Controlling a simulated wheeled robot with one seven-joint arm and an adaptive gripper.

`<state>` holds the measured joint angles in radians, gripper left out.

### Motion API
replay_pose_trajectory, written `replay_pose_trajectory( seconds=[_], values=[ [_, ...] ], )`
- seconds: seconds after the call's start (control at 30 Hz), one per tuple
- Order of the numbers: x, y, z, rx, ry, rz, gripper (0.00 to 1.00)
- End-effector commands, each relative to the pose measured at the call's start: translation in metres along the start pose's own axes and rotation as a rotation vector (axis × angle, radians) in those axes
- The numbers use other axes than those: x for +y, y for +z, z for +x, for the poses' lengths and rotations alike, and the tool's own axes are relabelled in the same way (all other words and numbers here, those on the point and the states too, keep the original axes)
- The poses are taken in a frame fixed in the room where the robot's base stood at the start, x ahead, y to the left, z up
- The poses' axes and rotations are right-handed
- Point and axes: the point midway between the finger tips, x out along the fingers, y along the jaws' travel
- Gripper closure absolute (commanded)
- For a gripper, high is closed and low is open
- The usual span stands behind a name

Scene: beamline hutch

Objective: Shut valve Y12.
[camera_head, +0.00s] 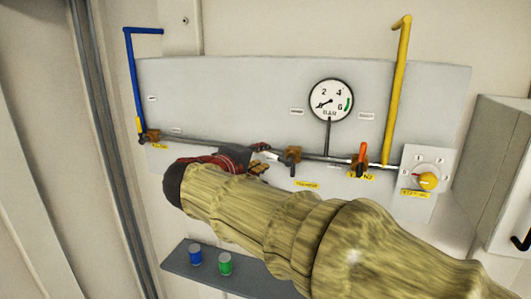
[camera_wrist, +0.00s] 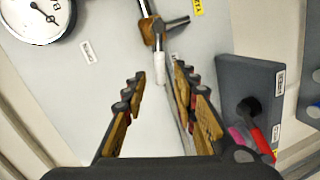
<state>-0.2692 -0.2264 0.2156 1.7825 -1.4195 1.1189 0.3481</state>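On the grey panel, a brass valve (camera_head: 292,156) sits mid-pipe with a white-tipped lever (camera_head: 269,155) that points left along the pipe. A yellow tag (camera_head: 306,184) is below it; I cannot read it as Y12. In the wrist view the valve (camera_wrist: 151,30) is ahead, and its white lever end (camera_wrist: 160,68) lies between my fingertips, apart from both as far as I can see. My gripper (camera_wrist: 159,73) is open and empty. In the head view my gripper (camera_head: 262,161) is at the lever's left, partly hidden by my sleeved arm.
Another valve (camera_head: 150,136) is at the left by a blue pipe (camera_head: 135,80). A dark box with a red handle (camera_wrist: 262,140) is right in the wrist view.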

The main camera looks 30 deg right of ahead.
Motion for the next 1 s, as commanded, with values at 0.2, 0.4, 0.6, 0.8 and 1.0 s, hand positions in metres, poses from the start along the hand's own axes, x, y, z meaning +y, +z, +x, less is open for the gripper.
replay_pose_trajectory(
  seconds=[0.2,0.4,0.6,0.8,1.0],
  values=[
    [0.001,0.0,0.031,-0.003,-0.001,-0.001,0.72],
    [0.0,0.0,0.043,-0.001,-0.002,0.0,0.72],
    [0.0,0.0,0.043,0.0,-0.002,0.0,0.72],
    [-0.001,0.0,0.043,0.0,-0.002,0.0,0.8],
    [-0.001,0.0,0.043,0.0,-0.002,0.0,0.92]
  ],
)
